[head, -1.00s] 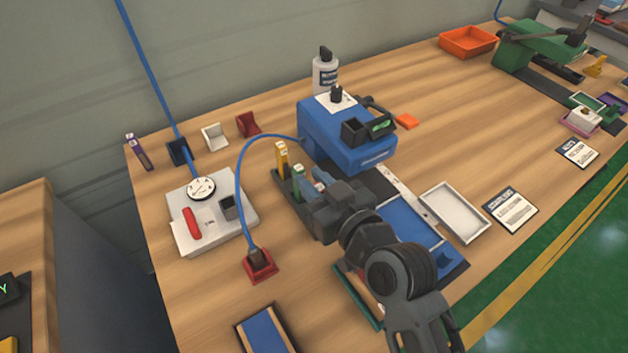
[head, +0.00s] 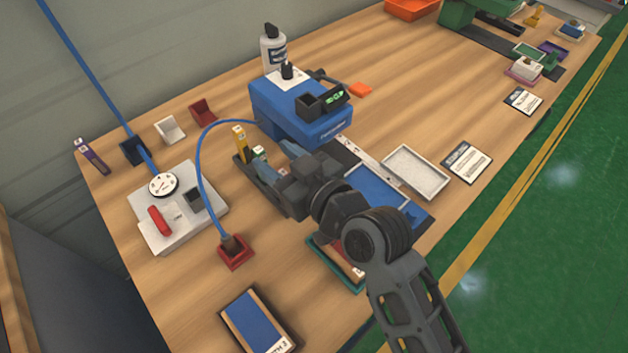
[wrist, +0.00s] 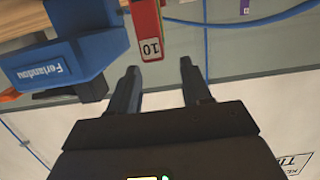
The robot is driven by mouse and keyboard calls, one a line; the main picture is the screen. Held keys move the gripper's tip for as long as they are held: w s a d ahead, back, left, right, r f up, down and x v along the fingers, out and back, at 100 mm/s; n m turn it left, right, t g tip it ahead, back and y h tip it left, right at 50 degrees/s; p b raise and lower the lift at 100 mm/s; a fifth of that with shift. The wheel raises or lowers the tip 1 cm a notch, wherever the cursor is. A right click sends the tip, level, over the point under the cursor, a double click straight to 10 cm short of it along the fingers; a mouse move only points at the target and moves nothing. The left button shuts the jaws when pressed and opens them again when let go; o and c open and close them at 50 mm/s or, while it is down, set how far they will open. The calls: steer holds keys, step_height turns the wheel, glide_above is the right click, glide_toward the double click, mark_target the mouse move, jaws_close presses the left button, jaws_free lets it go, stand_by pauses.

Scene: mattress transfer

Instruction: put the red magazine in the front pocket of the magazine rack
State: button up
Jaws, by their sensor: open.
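In the wrist view, a red magazine (wrist: 148,25) with a white label reading 10 lies beyond the gap between my fingertips. My gripper (wrist: 159,68) is open, with nothing between its fingers. In the head view, my gripper (head: 268,172) is beside a dark holder (head: 245,172) that seems to be the magazine rack. A yellow magazine (head: 239,141) and a green magazine (head: 259,156) stand there. I cannot make out the red magazine in the head view; my gripper and arm cover part of that area. The front pocket cannot be clearly told.
A blue machine (head: 300,112) stands close behind my gripper. A blue hose (head: 205,150) loops left of it to a red block (head: 235,252). A white-grey box (head: 180,225) is at the left. A white tray (head: 415,172) lies right of my arm. The front left bench is partly clear.

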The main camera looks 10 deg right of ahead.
steer(key=b+v, duration=0.2)
steer(key=v, duration=0.8)
steer(key=shift+s+d, duration=0.2)
steer(key=shift+s, duration=0.15)
steer(key=shift+f, duration=0.1)
steer(key=s+d+f+m+h, duration=0.1)
steer(key=s+d, duration=0.1)
steer(key=s+d+f+m+h, duration=0.1)
steer(key=s+d, duration=0.1)
steer(key=s+d+f+m+t+h, duration=0.1)
steer(key=s+d+f, duration=0.1)
steer(key=shift+s+d+f, duration=0.1)
steer(key=shift+s, duration=0.1)
steer(key=s+d+r+m+h, duration=0.1)
steer(key=s+d, duration=0.4)
steer(key=s, duration=0.5)
steer(key=s+d+r+m+h, duration=0.2)
steer(key=s+d+h, duration=0.2)
steer(key=s, duration=0.7)
steer(key=shift+d+r+m+t+h, duration=0.25)
steer(key=shift+d+m+t+h, duration=0.15)
steer(key=shift+d, duration=0.15)
steer(key=shift+s, duration=0.1)
